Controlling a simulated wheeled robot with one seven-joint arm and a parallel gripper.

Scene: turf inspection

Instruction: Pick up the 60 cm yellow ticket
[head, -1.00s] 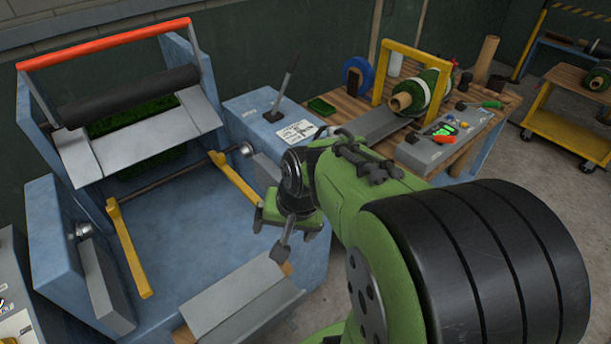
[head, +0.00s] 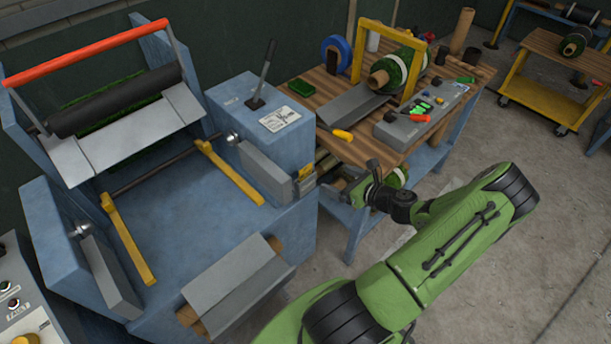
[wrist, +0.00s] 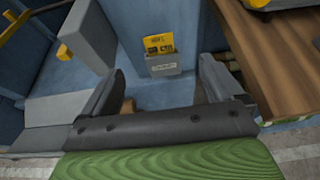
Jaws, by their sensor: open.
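A yellow ticket (wrist: 158,41) with dark print stands upright in a small grey holder (wrist: 164,65) on the blue machine's side. More than one yellow card may be there; the print is too small to read surely. In the head view, the yellow ticket (head: 305,172) and holder (head: 304,184) show at the machine's right corner, beside the wooden table. My gripper (head: 350,182) is just right of the holder, apart from it. In the wrist view, my gripper (wrist: 160,72) is open and empty, with the holder seen between its fingers.
The wooden table (head: 325,85) close by on the right carries a turf roll (head: 398,72), a grey control box (head: 420,118) and a yellow-handled tool (head: 342,134). The blue machine (head: 190,235) fills the left. Open floor (head: 535,190) lies to the right.

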